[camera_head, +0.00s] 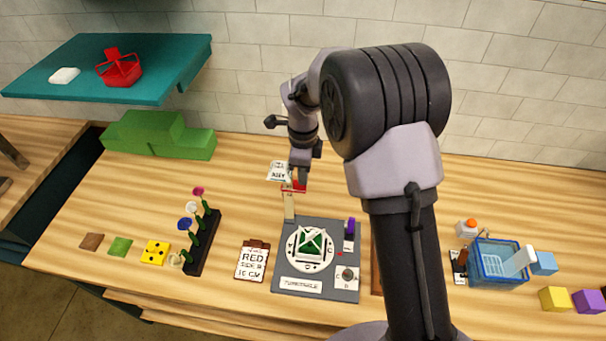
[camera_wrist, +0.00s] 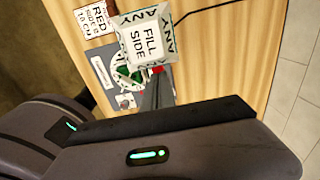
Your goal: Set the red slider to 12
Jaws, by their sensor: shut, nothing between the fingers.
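The red slider (camera_head: 294,187) sits near the upper part of a pale upright post (camera_head: 289,207), behind the grey turntable board (camera_head: 315,285). Its scale marks are too small to read. My gripper (camera_head: 302,178) is shut and empty, pointing down right at the red slider. I cannot tell whether they touch.
A card reading RED SIDE B (camera_head: 252,261) lies left of the board; its centimetre figure is hard to read. The turntable (camera_head: 310,249) holds a green-and-white piece. A flower rack (camera_head: 203,243) stands left, a blue basket (camera_head: 497,265) right. A teal shelf (camera_head: 110,68) overhangs back left.

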